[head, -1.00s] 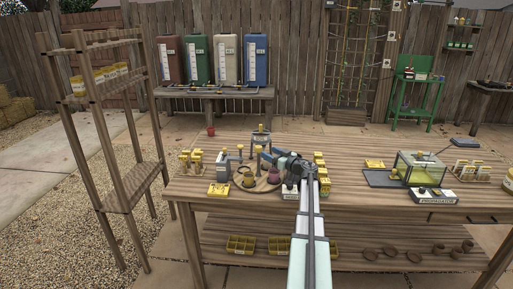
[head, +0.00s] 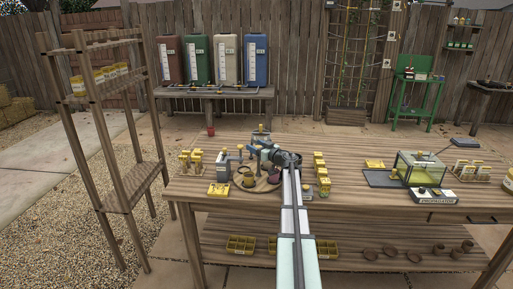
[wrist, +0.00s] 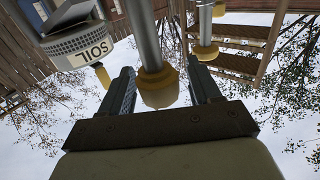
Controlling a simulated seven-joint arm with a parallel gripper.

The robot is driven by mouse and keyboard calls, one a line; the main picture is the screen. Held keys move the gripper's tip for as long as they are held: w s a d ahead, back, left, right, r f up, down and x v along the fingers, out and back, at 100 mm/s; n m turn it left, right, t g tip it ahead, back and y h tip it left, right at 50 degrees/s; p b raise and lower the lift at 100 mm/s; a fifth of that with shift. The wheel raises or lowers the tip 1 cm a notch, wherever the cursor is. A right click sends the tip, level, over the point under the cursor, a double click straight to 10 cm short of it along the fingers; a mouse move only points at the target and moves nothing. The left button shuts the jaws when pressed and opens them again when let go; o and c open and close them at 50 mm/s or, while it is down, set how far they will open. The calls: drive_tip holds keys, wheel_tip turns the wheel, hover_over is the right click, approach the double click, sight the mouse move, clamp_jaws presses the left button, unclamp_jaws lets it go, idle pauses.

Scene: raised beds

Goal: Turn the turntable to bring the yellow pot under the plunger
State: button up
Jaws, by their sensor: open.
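The round wooden turntable (head: 262,187) sits on the left part of the bench. The yellow pot (head: 249,181) stands at its front left and a purple pot (head: 275,174) to the right. My gripper (head: 262,150) is over the back of the turntable, partly hidden by my arm. In the wrist view my gripper (wrist: 163,88) is open, its fingers on either side of a metal peg (wrist: 147,35) with a yellow collar and cream tip. I cannot tell whether they touch it. I cannot make out the plunger for certain.
A device labelled SOIL (wrist: 88,45) shows upside down at the wrist view's left. A yellow card (head: 218,190) and yellow-topped items (head: 191,162) lie left of the turntable. Yellow blocks (head: 321,175) stand right of my arm. A clear-sided box (head: 422,170) stands further right.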

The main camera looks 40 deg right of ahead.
drive_tip(key=shift+c, duration=0.3)
drive_tip(key=c, duration=0.9)
drive_tip(key=shift+m+h, duration=0.4)
drive_tip(key=shift+h, duration=0.3)
drive_tip(key=m+h, duration=0.2)
drive_tip(key=h, duration=0.2)
drive_tip(key=shift+m+g, duration=0.3)
drive_tip(key=shift+d+m+g+h, duration=0.2)
drive_tip(key=shift+m+g+h, duration=0.15)
drive_tip(key=shift+m+h, duration=0.45)
drive_tip(key=shift+d+m+g+h, duration=0.15)
drive_tip(key=shift+m+g+h, duration=0.3)
drive_tip(key=shift+h, duration=0.65)
drive_tip(key=shift+m+h, duration=0.25)
drive_tip(key=shift+h, duration=0.05)
